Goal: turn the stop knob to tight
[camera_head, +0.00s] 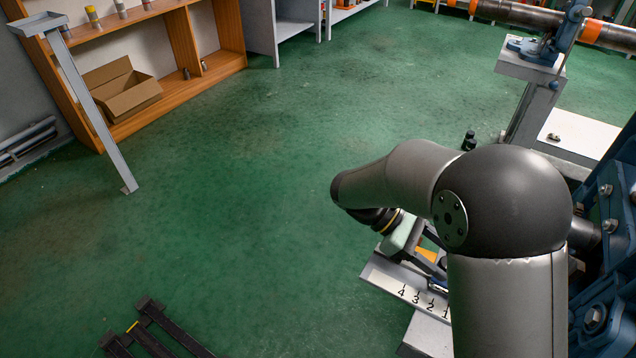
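My arm reaches over a pale scale plate (385,278) marked with black numbers 4, 3, 2, 1 at the lower right. My gripper (420,262) points down toward this plate, mostly hidden behind my arm; its fingertips cannot be made out. I cannot tell whether the gripper touches anything.
A blue pipe vise (540,48) on a grey stand holds a dark pipe with orange bands at the upper right. Blue bolted machinery (605,290) stands right of my arm. A wooden shelf (185,75) holds a cardboard box (125,92). The green floor at centre is clear.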

